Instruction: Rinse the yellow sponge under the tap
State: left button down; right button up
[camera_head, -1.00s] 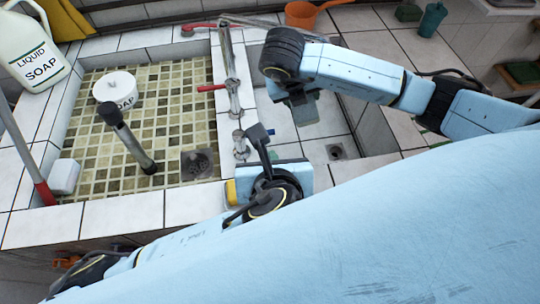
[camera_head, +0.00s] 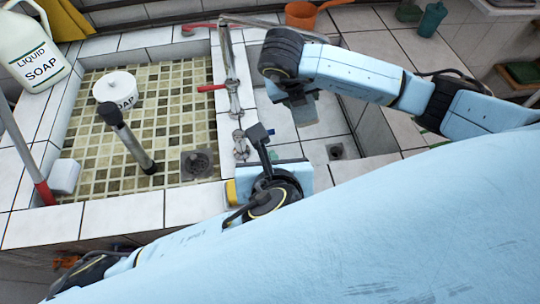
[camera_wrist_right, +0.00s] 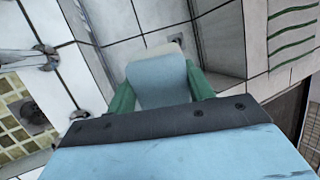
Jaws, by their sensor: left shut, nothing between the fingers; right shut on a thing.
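The chrome tap (camera_head: 230,60) with red levers stands on the divider between the two basins. A small yellow piece (camera_head: 231,191) shows on the front rim beside my left gripper; I cannot tell whether it is the sponge. My left gripper (camera_head: 258,133) is shut and empty over the divider. My right gripper (camera_head: 300,108) is over the right basin, right of the tap. In the right wrist view its green fingers (camera_wrist_right: 162,88) are shut on a pale blue-grey block (camera_wrist_right: 158,75), which I cannot identify for sure.
The left basin (camera_head: 100,170) holds a white soap pot (camera_head: 115,84) and a dark-topped post (camera_head: 128,135). The right basin (camera_head: 345,120) has a drain (camera_head: 336,151). A liquid soap jug (camera_head: 30,50) and an orange pot (camera_head: 300,14) stand at the back.

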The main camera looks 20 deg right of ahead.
dwell(0.3)
jog(key=s+a+r+p, duration=0.2)
jog(key=a+r+p, duration=0.2)
jog(key=shift+a, duration=0.35)
dwell(0.8)
